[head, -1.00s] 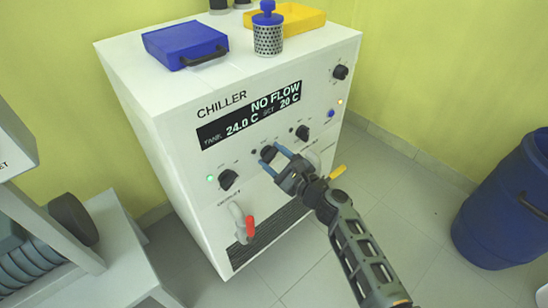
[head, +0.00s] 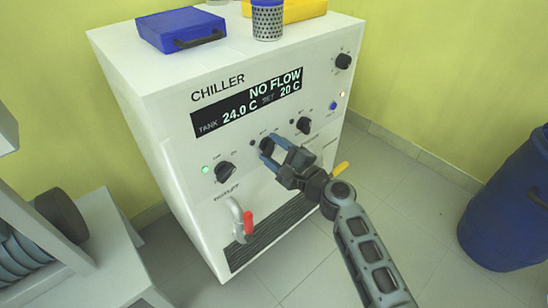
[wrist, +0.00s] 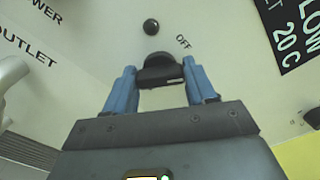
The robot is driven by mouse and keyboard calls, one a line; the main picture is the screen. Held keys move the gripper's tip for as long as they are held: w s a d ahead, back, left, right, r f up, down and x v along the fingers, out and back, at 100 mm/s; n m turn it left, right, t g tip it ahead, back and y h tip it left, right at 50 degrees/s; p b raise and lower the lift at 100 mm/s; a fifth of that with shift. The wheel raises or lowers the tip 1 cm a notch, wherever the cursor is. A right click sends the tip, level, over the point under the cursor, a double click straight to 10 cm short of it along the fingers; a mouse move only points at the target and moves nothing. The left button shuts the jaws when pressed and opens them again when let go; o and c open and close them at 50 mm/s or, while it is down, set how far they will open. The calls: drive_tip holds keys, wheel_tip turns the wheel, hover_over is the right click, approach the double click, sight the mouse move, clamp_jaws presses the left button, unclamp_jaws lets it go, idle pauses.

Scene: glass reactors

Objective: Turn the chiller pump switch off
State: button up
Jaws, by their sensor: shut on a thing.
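The chiller (head: 165,95) is a white cabinet whose display (head: 245,103) reads NO FLOW, TANK 24.0 C and SET 20 C. My gripper (head: 270,148) is at the middle black knob (head: 265,144) below the display. In the wrist view the blue fingers of my gripper (wrist: 158,76) are shut on this knob (wrist: 158,70), one on each side. The word OFF (wrist: 183,41) is printed beside the knob, and a dark, unlit lamp (wrist: 151,26) sits near it. The fingers partly cover the knob in the head view, and its other label is not readable.
A left knob (head: 225,172) has a lit green lamp (head: 205,170). Other knobs sit at right (head: 304,125) and upper right (head: 343,61). A red-handled valve (head: 248,222) is below. A blue case (head: 182,30) lies on top. A blue drum (head: 508,205) stands right; floor between is clear.

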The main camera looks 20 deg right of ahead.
drive_tip(key=n+b, duration=0.4)
drive_tip(key=n, duration=0.1)
drive_tip(key=shift+a+f, duration=0.15)
drive_tip(key=shift+n+b, duration=0.75)
drive_tip(key=shift+n, duration=0.05)
drive_tip(key=shift+a, duration=0.1)
drive_tip(key=o, duration=1)
drive_tip(key=shift+o, duration=0.2)
drive_tip(key=shift+s+d, duration=0.3)
drive_tip(key=v, duration=0.7)
drive_tip(key=shift+a, duration=0.1)
